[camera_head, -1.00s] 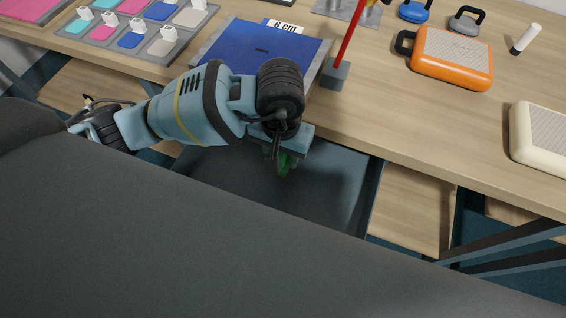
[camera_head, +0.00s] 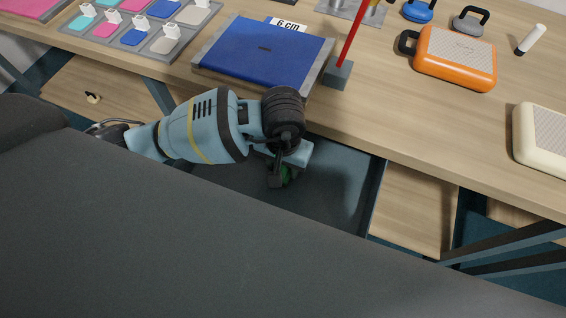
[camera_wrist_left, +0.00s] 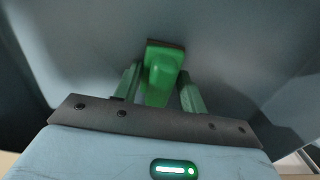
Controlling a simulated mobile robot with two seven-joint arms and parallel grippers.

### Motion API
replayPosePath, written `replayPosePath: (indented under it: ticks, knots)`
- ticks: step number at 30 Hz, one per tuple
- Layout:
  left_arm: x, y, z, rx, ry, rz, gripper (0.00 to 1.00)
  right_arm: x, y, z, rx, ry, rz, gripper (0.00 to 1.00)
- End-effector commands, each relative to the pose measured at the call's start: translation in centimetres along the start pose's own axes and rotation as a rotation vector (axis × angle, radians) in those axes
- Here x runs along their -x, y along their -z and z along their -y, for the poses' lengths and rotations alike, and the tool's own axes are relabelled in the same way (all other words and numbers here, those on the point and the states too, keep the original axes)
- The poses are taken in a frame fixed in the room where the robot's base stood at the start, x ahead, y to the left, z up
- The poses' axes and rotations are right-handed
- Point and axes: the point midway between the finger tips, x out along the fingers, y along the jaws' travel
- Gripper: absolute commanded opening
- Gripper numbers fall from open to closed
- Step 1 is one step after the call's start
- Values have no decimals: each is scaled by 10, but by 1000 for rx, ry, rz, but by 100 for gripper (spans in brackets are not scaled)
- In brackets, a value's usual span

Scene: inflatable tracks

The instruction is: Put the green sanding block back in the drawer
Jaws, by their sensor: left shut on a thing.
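The green sanding block (camera_wrist_left: 161,73) is between the two green fingers of my left gripper (camera_wrist_left: 160,88) in the left wrist view. That gripper is shut on it. The arm hides much of the block. I cannot tell whether the block touches the drawer floor. My right gripper is not in view.
The table (camera_head: 385,125) lies beyond the drawer. It carries a blue mat (camera_head: 262,55), a red post on a grey base (camera_head: 338,74), an orange case (camera_head: 455,58), a cream case (camera_head: 543,135) and a tray of coloured samples (camera_head: 140,28). The visible drawer floor is bare.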

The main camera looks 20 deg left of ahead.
Motion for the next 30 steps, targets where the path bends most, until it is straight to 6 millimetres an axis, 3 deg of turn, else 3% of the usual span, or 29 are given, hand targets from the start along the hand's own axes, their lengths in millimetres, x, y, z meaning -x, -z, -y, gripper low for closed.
replayPosePath:
  ticks: [3, 4, 8, 20, 30]
  knots:
    - [-4, 0, 0, 0, 0, 1, 20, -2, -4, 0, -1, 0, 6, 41]
    - [-4, 0, 0, 0, 0, 1, 45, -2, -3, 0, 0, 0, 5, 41]
    - [-3, 0, 0, 0, 0, 1, 62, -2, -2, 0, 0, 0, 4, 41]
    - [4, 0, 0, 0, -1, -2, 63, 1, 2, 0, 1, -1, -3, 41]
    - [64, 1, 0, -1, 0, -5, 63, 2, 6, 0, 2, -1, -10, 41]
